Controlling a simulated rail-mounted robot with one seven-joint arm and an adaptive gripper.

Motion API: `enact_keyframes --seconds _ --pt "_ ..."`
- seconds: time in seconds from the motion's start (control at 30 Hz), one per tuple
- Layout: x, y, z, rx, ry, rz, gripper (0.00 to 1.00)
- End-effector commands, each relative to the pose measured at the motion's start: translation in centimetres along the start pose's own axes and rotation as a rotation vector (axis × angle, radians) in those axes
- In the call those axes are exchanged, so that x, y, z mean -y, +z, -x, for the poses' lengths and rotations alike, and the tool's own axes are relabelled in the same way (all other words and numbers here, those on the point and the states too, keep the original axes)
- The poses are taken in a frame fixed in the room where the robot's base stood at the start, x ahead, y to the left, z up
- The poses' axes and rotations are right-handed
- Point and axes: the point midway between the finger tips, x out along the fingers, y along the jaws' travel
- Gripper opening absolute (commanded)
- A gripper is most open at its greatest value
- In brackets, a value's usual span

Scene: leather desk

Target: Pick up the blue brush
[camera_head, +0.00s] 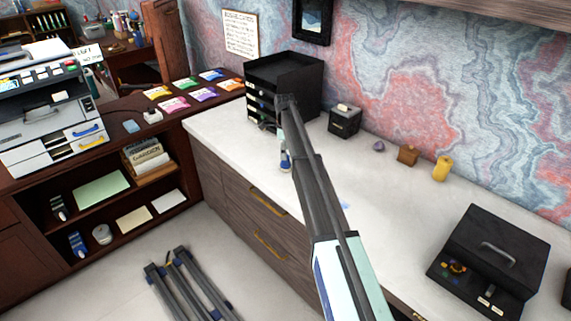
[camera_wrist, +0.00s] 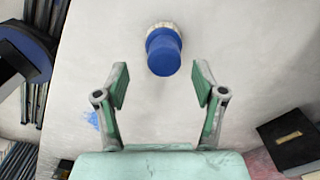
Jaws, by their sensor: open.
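The blue brush (camera_wrist: 164,52) shows in the wrist view as a round blue piece with a pale, ribbed part behind it, on the white countertop. It lies just ahead of the gap between my fingertips, roughly centred. My gripper (camera_wrist: 161,82) is open, with one green-padded finger on each side and nothing between them.
A black drawer tower (camera_head: 297,72) and a small black box (camera_head: 345,120) stand at the back of the white countertop (camera_head: 390,208). A purple stone, a brown block and a yellow piece sit along the wall. A black case (camera_head: 490,262) lies at right.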

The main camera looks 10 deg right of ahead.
Motion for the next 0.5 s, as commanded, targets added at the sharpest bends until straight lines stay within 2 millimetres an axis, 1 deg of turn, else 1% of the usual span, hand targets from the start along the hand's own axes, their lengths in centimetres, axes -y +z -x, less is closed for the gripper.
enact_keyframes --seconds 0.13,0.4,0.5 --pt "0.2 -0.1 -0.9 0.000 0.001 0.000 0.69" --pt "0.5 -0.3 -4.4 0.000 0.001 0.000 0.69" --pt "0.5 -0.3 -5.0 0.000 0.000 0.000 0.69"
